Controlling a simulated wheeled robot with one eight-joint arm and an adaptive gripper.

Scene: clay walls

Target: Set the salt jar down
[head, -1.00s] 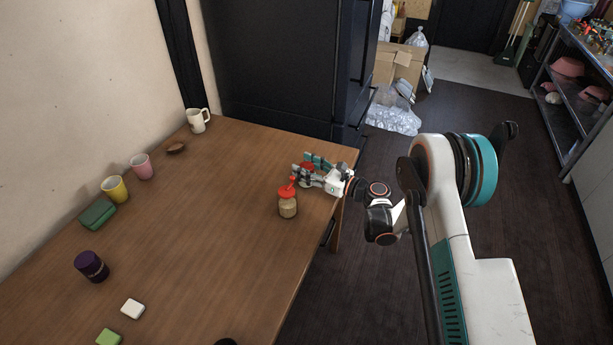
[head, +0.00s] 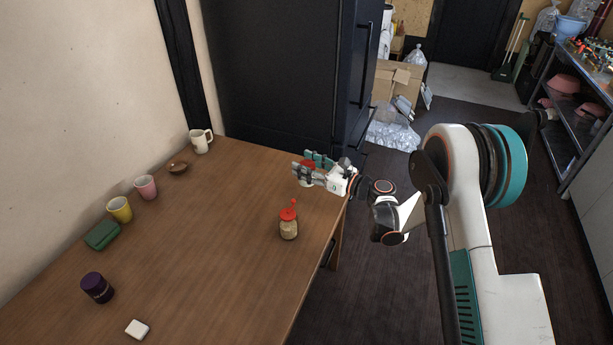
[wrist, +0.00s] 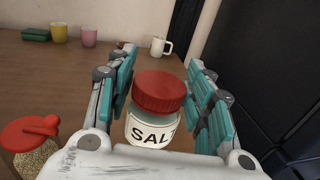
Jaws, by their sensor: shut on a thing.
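The salt jar (wrist: 152,125) has a red lid and a white label reading SALT. It is upright between the fingers of my gripper (wrist: 165,100) in the wrist view, and the gripper is shut on it. In the head view my gripper (head: 317,170) is over the right far part of the wooden table (head: 215,225). Only a bit of the jar's red lid (head: 308,165) shows there between the fingers. The jar's base is largely hidden, so I cannot tell whether it touches the table.
A jar with a red spouted lid (head: 289,222) stands just nearer than my gripper. A white mug (head: 201,141), brown bowl (head: 178,167), pink cup (head: 145,187), yellow cup (head: 120,209), green box (head: 102,235) and purple jar (head: 97,287) line the left. The table's middle is clear.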

